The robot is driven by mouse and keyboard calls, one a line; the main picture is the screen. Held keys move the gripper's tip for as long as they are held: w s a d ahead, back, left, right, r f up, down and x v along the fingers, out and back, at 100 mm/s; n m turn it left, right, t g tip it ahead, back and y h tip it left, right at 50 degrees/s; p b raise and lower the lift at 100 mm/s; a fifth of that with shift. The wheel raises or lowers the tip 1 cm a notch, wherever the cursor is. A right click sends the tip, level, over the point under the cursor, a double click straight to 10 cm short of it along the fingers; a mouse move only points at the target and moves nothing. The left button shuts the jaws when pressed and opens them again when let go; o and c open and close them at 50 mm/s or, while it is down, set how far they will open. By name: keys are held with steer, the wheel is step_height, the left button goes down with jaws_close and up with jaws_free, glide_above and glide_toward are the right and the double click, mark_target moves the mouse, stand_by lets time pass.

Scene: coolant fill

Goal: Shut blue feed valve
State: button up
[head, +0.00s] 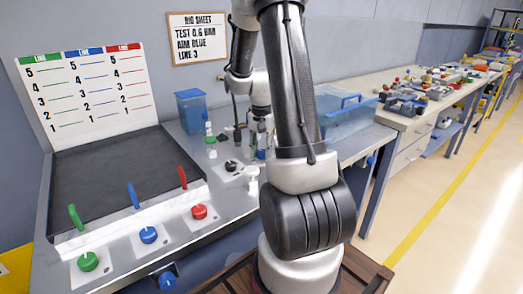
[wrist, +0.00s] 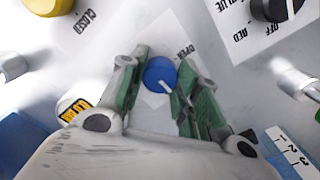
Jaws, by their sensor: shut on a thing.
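The blue feed valve knob (wrist: 160,75) shows in the wrist view between my fingers. A white mark on it lies toward its lower side. In the head view my gripper (head: 261,142) is at the bench behind my arm, which hides most of the valve.
A black selector knob (head: 231,166) stands left of my gripper. Green (head: 88,261), blue (head: 148,235) and red (head: 199,212) knobs line the bench front. A clear blue-edged tank (head: 345,118) stands right. A yellow knob (wrist: 48,5) shows in the wrist view.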

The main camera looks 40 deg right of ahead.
mark_target(261, 151)
steer(key=o, duration=1.1)
steer(key=shift+c, duration=0.2)
step_height(261, 151, up, 12)
stand_by(0.3)
steer(key=s+a+r+n+t, duration=0.2)
steer(key=s+a+r+n, duration=0.2)
steer(key=s+a, duration=0.4)
steer(key=s+a+r+n+t, duration=0.2)
steer(key=s+a+r+n, duration=0.2)
steer(key=s+a+n, duration=0.3)
steer(key=s+a, duration=0.1)
steer(key=s, duration=0.2)
steer(key=shift+r, duration=0.3)
